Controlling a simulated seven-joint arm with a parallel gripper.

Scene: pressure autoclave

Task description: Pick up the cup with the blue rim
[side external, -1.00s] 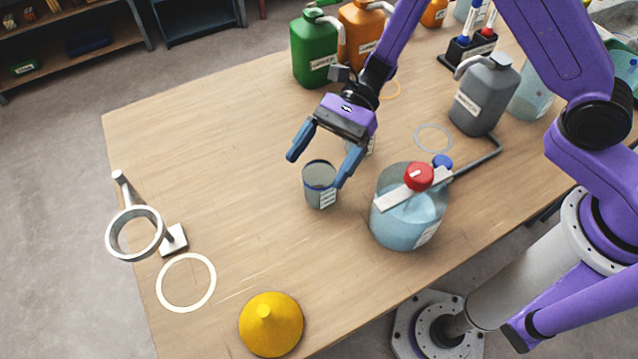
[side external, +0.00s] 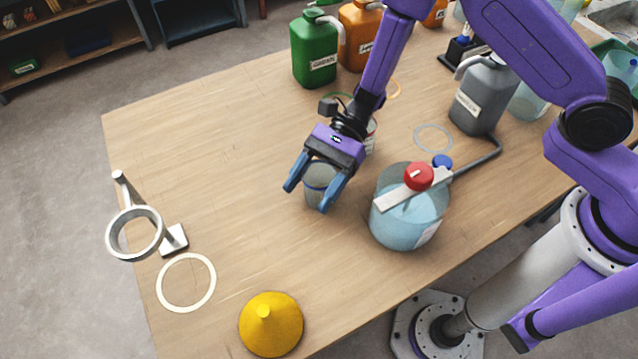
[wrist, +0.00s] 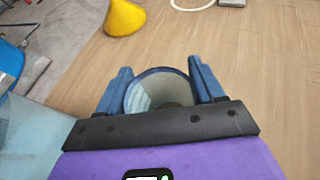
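The cup with the blue rim (side external: 316,196) is a grey, see-through cup standing upright on the table. In the wrist view the cup (wrist: 158,92) sits between the two blue fingers, its rim facing the camera. My gripper (side external: 306,199) is open, with one finger on each side of the cup. My gripper hides part of the cup in the side view. A second cup (side external: 371,135), with a red rim, stands partly hidden behind my gripper.
A light-blue vessel (side external: 408,220) with a red knob stands close on the right. A yellow cone (side external: 270,323), a ring stand (side external: 135,233) and a white ring (side external: 160,283) are at the left and front. Green (side external: 314,60) and orange canisters stand behind. The table's left middle is clear.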

